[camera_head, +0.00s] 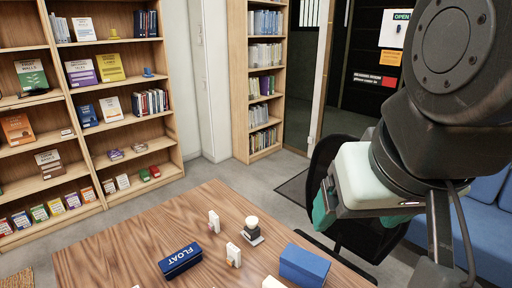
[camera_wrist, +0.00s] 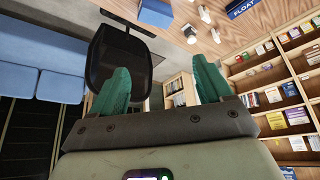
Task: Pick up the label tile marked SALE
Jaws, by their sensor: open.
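I cannot read SALE on anything in view. Two small upright whitish pieces stand on the wooden table, one farther back (camera_head: 214,222) and one nearer (camera_head: 233,255); any marks on them are too small to read. My gripper (camera_head: 325,205) is open and empty, raised to the right of the table in the head view. In the wrist view its teal fingers (camera_wrist: 163,85) are spread wide with nothing between them. The table (camera_wrist: 287,14) shows upside down at the top of that view.
On the table (camera_head: 120,250) are a blue FLOAT box (camera_head: 180,261), a round-topped item (camera_head: 251,230), a plain blue box (camera_head: 304,266) and a cream item cut off at the bottom edge (camera_head: 272,283). A black chair (camera_wrist: 118,65) stands beside the table. Bookshelves (camera_head: 240,80) line the back.

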